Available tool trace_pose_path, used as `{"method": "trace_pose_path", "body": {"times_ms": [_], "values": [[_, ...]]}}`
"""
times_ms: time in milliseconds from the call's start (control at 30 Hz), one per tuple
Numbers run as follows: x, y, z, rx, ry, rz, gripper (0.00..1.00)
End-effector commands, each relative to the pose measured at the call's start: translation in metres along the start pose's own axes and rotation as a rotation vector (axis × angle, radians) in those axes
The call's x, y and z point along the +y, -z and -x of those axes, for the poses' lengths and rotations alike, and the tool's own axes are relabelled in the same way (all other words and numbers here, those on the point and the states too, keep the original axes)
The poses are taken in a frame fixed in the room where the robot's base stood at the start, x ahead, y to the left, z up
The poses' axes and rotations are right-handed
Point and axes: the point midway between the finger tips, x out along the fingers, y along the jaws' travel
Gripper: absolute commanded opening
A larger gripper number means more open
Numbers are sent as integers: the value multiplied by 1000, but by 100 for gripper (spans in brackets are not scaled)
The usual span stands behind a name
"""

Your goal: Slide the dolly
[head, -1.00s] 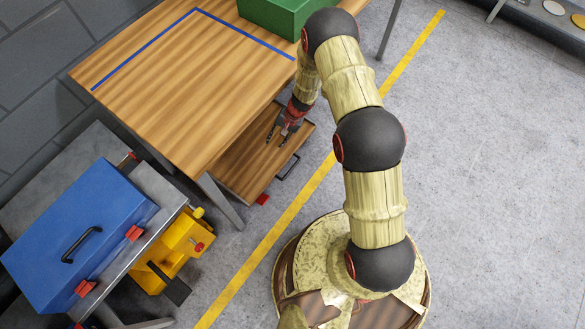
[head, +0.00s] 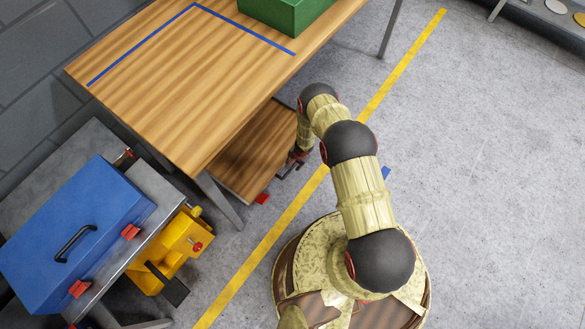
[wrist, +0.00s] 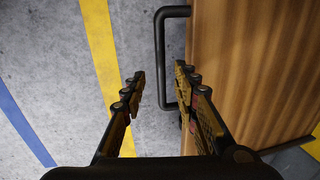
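The dolly (head: 252,160) is a low wooden platform partly under the wooden table, its front edge poking out toward the yellow floor line. Its wooden top also shows in the wrist view (wrist: 245,60). A black bar handle (wrist: 159,60) stands out from its front edge. My gripper (wrist: 160,72) is open, with one finger on each side of the handle's outer bar. I see gaps beside the bar and no clear contact. In the head view my gripper (head: 290,165) is low at the dolly's front edge, partly hidden by my arm.
The wooden table (head: 190,85) carries a green box (head: 285,14) and has a leg beside the dolly. A blue toolbox (head: 75,235) and a yellow vise (head: 170,250) are at the lower left. A yellow line (head: 400,72) crosses the floor. Floor to the right is clear.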

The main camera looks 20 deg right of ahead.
Motion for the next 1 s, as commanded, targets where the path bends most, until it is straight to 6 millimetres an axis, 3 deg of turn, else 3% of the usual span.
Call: {"method": "trace_pose_path", "body": {"times_ms": [100,300,667,1000], "values": [[1,0,-21,0,0,0,30],[0,0,-38,0,1,0,30],[-1,0,-40,0,1,0,30],[-1,0,-40,0,1,0,12]]}}
